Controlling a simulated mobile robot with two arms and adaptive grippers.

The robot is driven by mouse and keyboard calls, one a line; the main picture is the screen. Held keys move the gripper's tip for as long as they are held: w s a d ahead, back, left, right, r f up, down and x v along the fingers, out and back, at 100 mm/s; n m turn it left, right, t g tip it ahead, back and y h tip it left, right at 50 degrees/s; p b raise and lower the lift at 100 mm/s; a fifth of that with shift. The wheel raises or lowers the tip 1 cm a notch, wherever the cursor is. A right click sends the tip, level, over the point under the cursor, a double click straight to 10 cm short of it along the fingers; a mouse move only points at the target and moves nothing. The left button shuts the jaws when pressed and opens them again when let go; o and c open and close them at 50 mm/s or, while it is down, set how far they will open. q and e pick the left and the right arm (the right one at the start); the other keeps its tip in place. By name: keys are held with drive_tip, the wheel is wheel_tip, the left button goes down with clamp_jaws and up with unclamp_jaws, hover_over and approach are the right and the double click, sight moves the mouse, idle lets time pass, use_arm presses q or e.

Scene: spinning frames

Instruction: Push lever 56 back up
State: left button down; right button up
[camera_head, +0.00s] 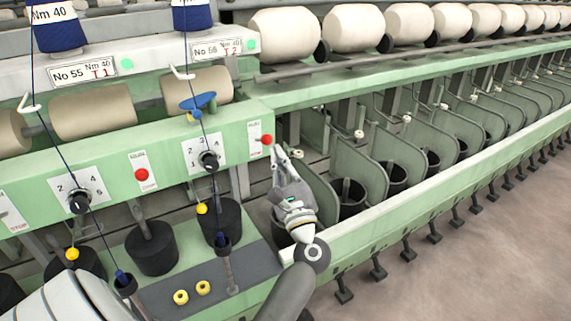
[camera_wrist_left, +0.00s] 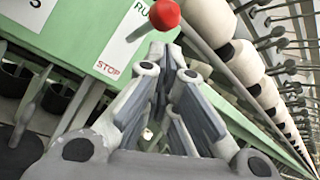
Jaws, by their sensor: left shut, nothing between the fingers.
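Lever 56 shows as a red knob (camera_head: 266,140) at the right end of the green panel, beside its white RUN/STOP plate (camera_head: 254,134). In the left wrist view the red knob (camera_wrist_left: 165,13) stands out from the panel on a grey stem, at the top of the picture; the exact lever angle is hard to tell. My left gripper (camera_head: 278,151) is shut and empty, just below and right of the knob. In the wrist view its fingertips (camera_wrist_left: 165,58) are below the knob, and no contact is clear. My right gripper is not in view.
Another red lever knob (camera_head: 141,175) sits to the left on the same panel. Numbered dials (camera_head: 208,160) and threads are near it. Black cans (camera_head: 152,247) stand below the panel. A green rail (camera_head: 400,200) runs off to the right, with open floor (camera_head: 470,260) in front.

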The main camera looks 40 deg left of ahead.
use_arm(q)
drive_tip(key=v, duration=1.2)
drive_tip(key=shift+d, duration=0.15)
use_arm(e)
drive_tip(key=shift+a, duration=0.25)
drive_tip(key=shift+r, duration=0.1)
